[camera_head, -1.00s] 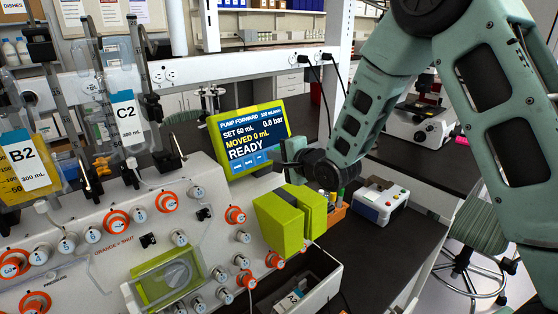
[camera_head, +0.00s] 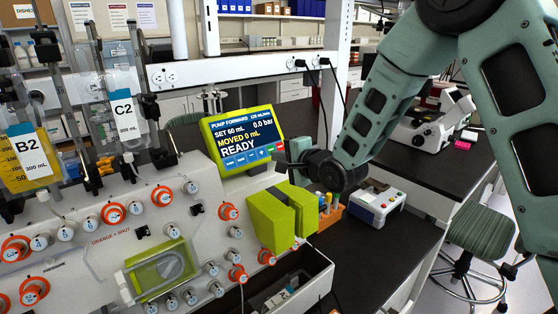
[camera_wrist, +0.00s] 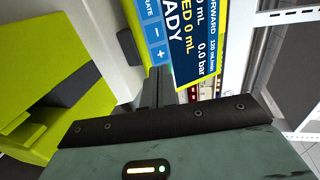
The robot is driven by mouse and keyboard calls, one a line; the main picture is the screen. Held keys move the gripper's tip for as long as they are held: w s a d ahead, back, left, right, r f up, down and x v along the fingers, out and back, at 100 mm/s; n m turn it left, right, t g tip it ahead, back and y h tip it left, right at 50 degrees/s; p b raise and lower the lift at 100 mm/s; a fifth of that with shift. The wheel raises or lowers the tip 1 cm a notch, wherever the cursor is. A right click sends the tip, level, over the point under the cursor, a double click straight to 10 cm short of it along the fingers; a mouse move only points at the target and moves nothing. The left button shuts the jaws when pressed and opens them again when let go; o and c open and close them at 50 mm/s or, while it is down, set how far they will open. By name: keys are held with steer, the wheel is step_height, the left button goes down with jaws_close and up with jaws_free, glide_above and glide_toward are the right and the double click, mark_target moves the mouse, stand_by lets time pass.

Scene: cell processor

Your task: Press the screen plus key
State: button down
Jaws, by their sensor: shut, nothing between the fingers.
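The pump screen (camera_head: 240,140), in a lime-yellow frame, stands above the white panel in the head view. It reads "PUMP FORWARD", "SET 60 mL", "MOVED 0 mL", "READY", with a row of blue, green and red keys along its bottom edge. In the wrist view the screen (camera_wrist: 193,45) appears turned on its side and cut off. The blue plus key (camera_wrist: 159,54) shows there beside the minus key (camera_wrist: 156,31). My gripper (camera_head: 280,163) is shut and empty, just right of the screen's lower right corner. In the wrist view its fingers (camera_wrist: 157,88) are together below the plus key.
A lime-green block-shaped unit (camera_head: 270,218) stands just below my gripper. The panel carries several orange-ringed valves (camera_head: 229,211). An orange holder (camera_head: 329,212) and a white device with buttons (camera_head: 377,204) stand on the dark bench to the right.

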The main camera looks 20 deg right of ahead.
steer(key=b+v, duration=0.2)
steer(key=v, duration=0.6)
steer(key=shift+s+b, duration=0.35)
stand_by(1.2)
